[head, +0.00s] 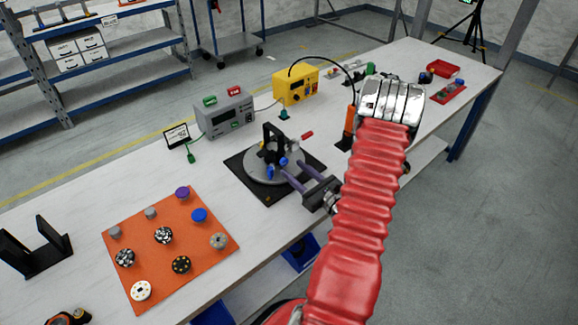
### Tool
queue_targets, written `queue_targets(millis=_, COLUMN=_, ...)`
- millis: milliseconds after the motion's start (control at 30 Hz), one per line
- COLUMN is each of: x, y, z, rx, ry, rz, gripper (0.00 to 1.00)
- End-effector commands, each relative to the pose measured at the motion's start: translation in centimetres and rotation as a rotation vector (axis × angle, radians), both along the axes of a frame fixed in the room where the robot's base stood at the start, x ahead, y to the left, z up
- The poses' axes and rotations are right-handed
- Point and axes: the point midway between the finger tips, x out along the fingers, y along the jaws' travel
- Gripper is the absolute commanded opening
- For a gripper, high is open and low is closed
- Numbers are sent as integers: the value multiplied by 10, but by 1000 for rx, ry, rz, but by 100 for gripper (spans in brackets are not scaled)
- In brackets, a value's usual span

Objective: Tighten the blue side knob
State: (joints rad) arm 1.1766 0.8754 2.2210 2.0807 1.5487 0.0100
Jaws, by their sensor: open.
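A grey round turntable (262,174) on a black square base (238,165) stands in the middle of the bench and carries a black upright bracket (271,140). A small blue knob (284,161) shows low at the bracket's right side. Another small blue part (270,172) shows just left of it; I cannot tell which is the side knob. A red-tipped handle (307,134) sticks out to the right. My gripper (287,180) is open, its purple fingers reaching left over the turntable's near right edge, close to the blue parts. Contact cannot be told.
An orange mat (150,248) with several knobs and discs lies at the front left. A grey meter box (225,117) and a yellow box (296,86) with a black cable stand behind. An orange-handled tool (350,122) stands near my arm. A black bracket (35,250) stands far left.

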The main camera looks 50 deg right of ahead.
Motion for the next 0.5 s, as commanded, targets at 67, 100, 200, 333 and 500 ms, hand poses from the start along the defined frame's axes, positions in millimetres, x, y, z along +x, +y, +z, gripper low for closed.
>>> queue_targets(millis=67, x=12, y=0, z=0, rx=-1, ry=0, rz=3, gripper=43)
queue_targets(millis=100, x=17, y=-1, z=0, rx=-2, ry=0, rz=3, gripper=43)
queue_targets(millis=200, x=28, y=-2, z=0, rx=-1, ry=0, rz=2, gripper=43)
queue_targets(millis=333, x=35, y=-4, z=0, rx=-1, ry=0, rz=0, gripper=43)
queue_targets(millis=500, x=38, y=-4, z=0, rx=0, ry=0, rz=-1, gripper=43)
